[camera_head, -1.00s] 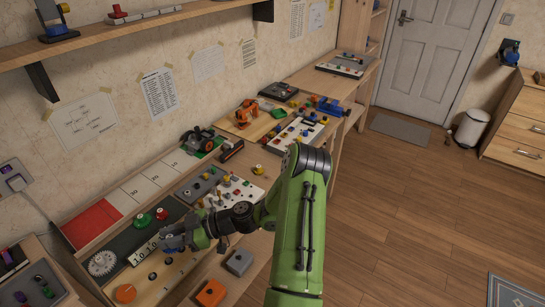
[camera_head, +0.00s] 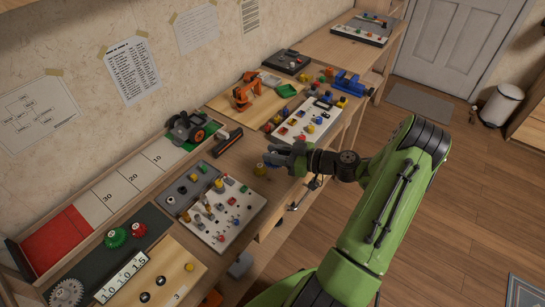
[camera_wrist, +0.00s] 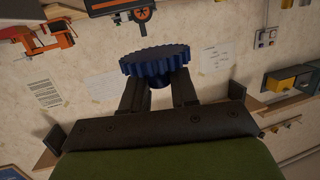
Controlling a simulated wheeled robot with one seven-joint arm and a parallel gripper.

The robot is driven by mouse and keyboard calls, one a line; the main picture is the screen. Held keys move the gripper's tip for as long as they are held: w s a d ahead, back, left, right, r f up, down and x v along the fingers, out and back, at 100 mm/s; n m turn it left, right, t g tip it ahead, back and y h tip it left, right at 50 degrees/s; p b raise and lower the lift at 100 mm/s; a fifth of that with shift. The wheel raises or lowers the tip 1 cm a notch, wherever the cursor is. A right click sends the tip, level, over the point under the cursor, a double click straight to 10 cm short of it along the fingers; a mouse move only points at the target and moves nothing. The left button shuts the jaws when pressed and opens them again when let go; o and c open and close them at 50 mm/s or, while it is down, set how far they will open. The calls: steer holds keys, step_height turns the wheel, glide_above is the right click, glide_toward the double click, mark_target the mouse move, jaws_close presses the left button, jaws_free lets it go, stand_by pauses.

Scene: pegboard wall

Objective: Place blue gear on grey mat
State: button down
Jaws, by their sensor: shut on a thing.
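The blue gear (camera_wrist: 155,60) is a dark blue toothed disc with a narrower hub below it. In the wrist view my gripper (camera_wrist: 158,88) is shut on the hub, with the toothed disc beyond the fingertips. In the head view my gripper (camera_head: 272,160) is at the bench's front side, right of the white peg board; the gear is hard to make out there. A dark grey mat (camera_head: 98,262) lies at the lower left of the bench, with a green gear (camera_head: 115,237), a red gear (camera_head: 139,229) and a pale gear (camera_head: 66,292) on it. My gripper is well away from this mat.
A white board with several pegs (camera_head: 235,222) stands between my gripper and the mat. A number board (camera_head: 122,275) and a wooden board (camera_head: 180,262) lie beside the mat. A tray with red and white sections (camera_head: 55,240) runs behind it. The floor at right is open.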

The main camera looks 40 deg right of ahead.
mark_target(274, 181)
step_height(274, 181, down, 10)
steer(key=shift+r+b, duration=0.2)
steer(key=shift+b, duration=0.8)
steer(key=shift+a, duration=0.1)
steer(key=shift+f, duration=0.15)
steer(key=c, duration=0.9)
jaws_free()
steer(key=shift+o, duration=0.2)
